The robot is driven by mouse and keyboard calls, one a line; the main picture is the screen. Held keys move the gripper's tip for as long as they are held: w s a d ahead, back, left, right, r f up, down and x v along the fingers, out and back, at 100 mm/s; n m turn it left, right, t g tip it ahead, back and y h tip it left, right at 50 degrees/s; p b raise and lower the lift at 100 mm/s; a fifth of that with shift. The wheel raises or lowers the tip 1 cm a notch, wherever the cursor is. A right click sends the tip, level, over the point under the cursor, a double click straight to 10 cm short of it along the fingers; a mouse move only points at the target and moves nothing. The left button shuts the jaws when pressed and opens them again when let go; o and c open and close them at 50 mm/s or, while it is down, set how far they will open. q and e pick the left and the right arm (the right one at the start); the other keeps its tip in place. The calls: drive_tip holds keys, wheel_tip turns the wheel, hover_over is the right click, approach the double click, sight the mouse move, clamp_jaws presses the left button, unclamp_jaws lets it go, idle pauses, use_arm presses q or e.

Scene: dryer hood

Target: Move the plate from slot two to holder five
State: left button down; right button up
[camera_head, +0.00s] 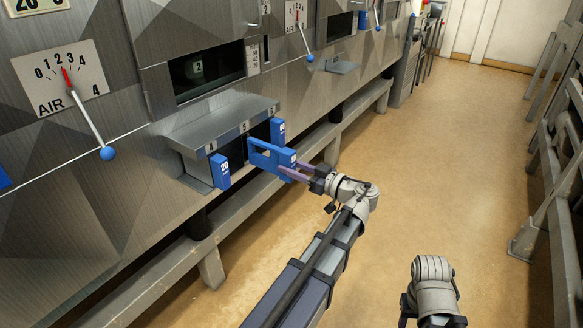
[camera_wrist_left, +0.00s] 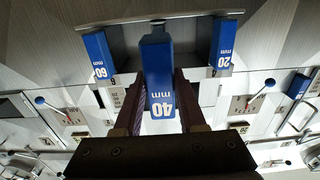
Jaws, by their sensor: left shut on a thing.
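My left gripper (camera_head: 293,171) is shut on the blue plate marked 40 mm (camera_head: 262,153) and holds it by its handle end, in front of the lower holder. In the left wrist view the plate (camera_wrist_left: 158,68) sits between the two fingers (camera_wrist_left: 158,95). The holder's grey hood (camera_head: 225,120) is numbered 4, 5 and 6. The plate is in front of the middle place, five, between two blue plates; how deep its far end reaches is hidden. Slot two (camera_head: 197,68), in the recess above, shows a number 2 tag and no blue plate.
A blue 20 mm plate (camera_head: 220,172) stands at place four and a blue 60 mm plate (camera_head: 277,130) at place six, close on either side. A lever with a blue knob (camera_head: 107,153) juts out at left. A rail (camera_head: 230,225) runs below; the floor (camera_head: 430,150) is clear.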

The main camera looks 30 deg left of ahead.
sight(276, 161)
use_arm(q)
drive_tip(key=shift+w+a, duration=0.15)
drive_tip(key=shift+a, duration=2.05)
drive_tip(key=shift+w+a, duration=0.2)
drive_tip(key=shift+a, duration=1.95)
drive_tip(key=shift+w+a, duration=0.15)
drive_tip(key=shift+a, duration=2.05)
drive_tip(key=shift+c, duration=2)
unclamp_jaws()
drive_tip(key=shift+s+d, duration=0.15)
drive_tip(key=shift+d, duration=1.8)
drive_tip(key=shift+s+d, duration=0.15)
drive_tip(key=shift+d, duration=1.8)
